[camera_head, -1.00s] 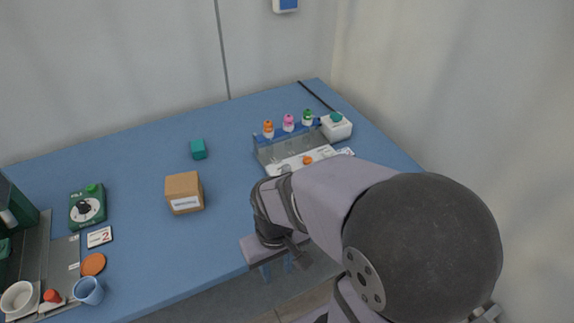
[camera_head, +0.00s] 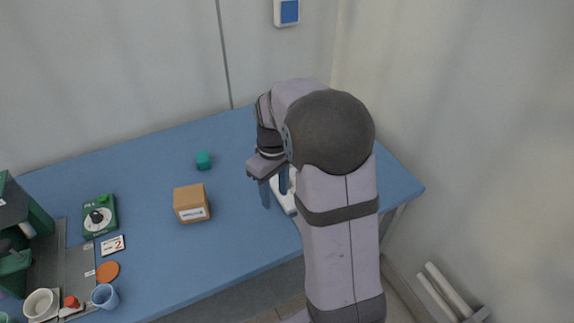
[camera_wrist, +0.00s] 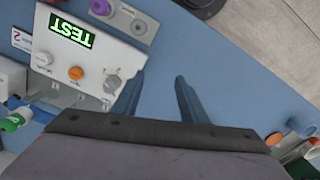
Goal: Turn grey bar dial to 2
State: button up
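A white panel (camera_wrist: 92,50) with a lit green TEST display (camera_wrist: 72,32) lies at the upper left of the wrist view. Its front carries an orange knob (camera_wrist: 76,73) and a grey knob (camera_wrist: 112,85); I cannot read the grey knob's setting. In the head view only part of the white panel (camera_head: 287,203) shows beside my arm. My gripper (camera_wrist: 159,85) is open and empty, its fingers pointing down to the right of the grey knob and apart from it. In the head view my gripper (camera_head: 274,188) is over the right part of the blue table.
Another card (camera_wrist: 22,40) lies by the panel. My arm hides the bottle rack.

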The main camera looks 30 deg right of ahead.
jog(key=w+d+r+n+p, duration=0.1)
jog(key=w+d, duration=0.1)
jog(key=w+d+p, duration=0.1)
jog(key=w+d, duration=0.2)
jog(key=w+d+r+n+p, duration=0.1)
jog(key=w+d, duration=0.1)
jog(key=shift+w+d+r+n, duration=0.3)
jog(key=shift+r, duration=0.05)
jog(key=shift+a+f+p, duration=0.15)
jog(key=shift+f+p, duration=1.15)
jog(key=shift+f, duration=2.35)
jog(key=shift+c, duration=0.5)
grip_shut()
